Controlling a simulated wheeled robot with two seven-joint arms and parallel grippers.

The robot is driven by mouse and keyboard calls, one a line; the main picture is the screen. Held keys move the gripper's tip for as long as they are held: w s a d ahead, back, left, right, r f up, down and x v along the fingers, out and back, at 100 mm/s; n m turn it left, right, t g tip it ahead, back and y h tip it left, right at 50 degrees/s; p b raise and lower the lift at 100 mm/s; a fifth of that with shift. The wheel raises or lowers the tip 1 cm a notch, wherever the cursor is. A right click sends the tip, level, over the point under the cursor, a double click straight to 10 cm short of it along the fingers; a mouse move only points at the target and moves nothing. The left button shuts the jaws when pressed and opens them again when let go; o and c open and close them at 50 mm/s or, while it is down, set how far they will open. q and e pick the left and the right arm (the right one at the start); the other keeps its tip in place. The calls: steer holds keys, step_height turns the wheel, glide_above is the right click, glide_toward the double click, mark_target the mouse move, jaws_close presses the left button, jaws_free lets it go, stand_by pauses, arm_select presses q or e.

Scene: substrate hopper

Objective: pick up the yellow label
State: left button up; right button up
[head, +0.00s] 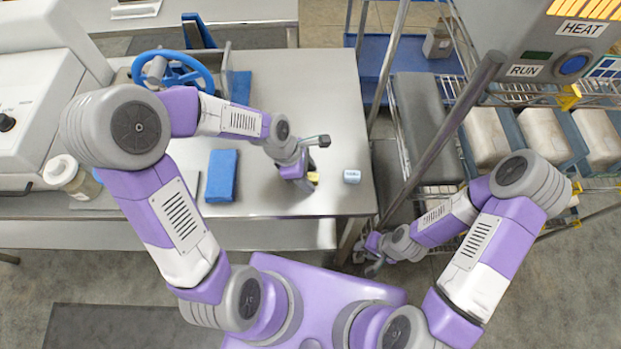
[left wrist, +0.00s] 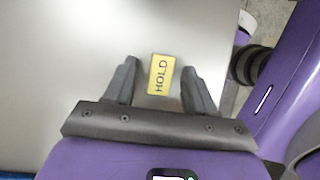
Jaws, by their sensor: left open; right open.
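The yellow label (left wrist: 160,75) reads HOLD and lies flat on the steel table (left wrist: 70,60) in the left wrist view. My left gripper (left wrist: 160,82) is open, with one finger on each side of the label and a gap on both sides. In the head view my left gripper (head: 307,183) is low over the table near its right front edge. Only a small yellow part of the label (head: 313,177) shows there beside it. My right gripper (head: 372,258) is off the table's right side, low beside the rack, open and empty.
A small white and blue block (head: 352,176) sits just right of my left gripper. A blue pad (head: 221,175) lies to the left on the table. A lidded jar (head: 72,177) and a blue-wheeled device (head: 172,70) stand further left. A wire rack (head: 445,110) is at right.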

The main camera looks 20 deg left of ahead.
arm_select(q)
steer(key=shift+d+f, duration=0.1)
jaws_close()
stand_by(0.3)
